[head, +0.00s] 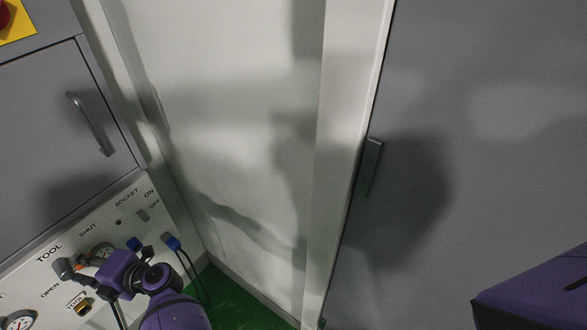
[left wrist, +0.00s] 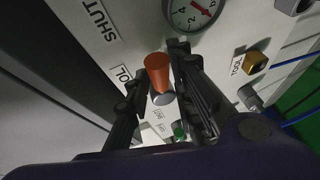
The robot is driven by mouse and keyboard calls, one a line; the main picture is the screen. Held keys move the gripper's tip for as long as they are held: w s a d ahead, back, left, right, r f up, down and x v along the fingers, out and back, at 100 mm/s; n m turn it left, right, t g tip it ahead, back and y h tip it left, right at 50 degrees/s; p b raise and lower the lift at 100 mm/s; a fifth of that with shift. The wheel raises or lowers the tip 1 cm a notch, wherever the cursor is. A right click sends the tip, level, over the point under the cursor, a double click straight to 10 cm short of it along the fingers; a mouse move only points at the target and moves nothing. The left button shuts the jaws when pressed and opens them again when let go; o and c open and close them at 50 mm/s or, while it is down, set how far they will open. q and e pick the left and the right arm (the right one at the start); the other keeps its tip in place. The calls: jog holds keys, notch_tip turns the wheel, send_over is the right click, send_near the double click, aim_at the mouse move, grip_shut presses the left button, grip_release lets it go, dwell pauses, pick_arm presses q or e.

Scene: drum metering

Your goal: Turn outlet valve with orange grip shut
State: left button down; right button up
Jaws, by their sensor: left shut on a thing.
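The orange grip (left wrist: 158,74) of the outlet valve is between the two fingers of my left gripper (left wrist: 155,88) in the left wrist view. The gripper is shut on it. A round grey end shows below the orange part. In the head view my left gripper (head: 76,272) is at the white panel at the lower left, near the printed words TOOL, SHUT and OPEN, and mostly hides the grip. The exact angle of the valve is hard to tell. My right gripper is not in view; only a purple part of my right arm shows at the lower right.
A pressure gauge (left wrist: 190,12) is close beside the fingers. A brass fitting (left wrist: 257,62) sits on the panel. Blue plugs (head: 172,242) with black cables are right of my wrist. A grey door with a handle (head: 90,124) is above the panel. Green floor (head: 228,295) shows below.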

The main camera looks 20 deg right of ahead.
pick_arm(q)
jog(key=shift+w+d+r, duration=0.15)
jog(key=shift+w+r, duration=0.25)
jog(key=shift+r, duration=0.4)
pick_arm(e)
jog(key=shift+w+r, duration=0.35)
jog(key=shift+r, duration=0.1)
pick_arm(q)
jog(key=c, duration=1.6)
grip_release()
jog(key=shift+s, duration=0.1)
jog(key=shift+s+f, duration=0.1)
jog(key=shift+f, duration=0.05)
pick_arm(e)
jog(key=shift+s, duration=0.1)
pick_arm(q)
jog(key=shift+s+f+n, duration=0.1)
jog(key=shift+f+n, duration=0.05)
jog(key=shift+n, duration=0.15)
jog(key=v, duration=1.1)
jog(key=shift+s+d, duration=0.2)
jog(key=shift+s, duration=0.2)
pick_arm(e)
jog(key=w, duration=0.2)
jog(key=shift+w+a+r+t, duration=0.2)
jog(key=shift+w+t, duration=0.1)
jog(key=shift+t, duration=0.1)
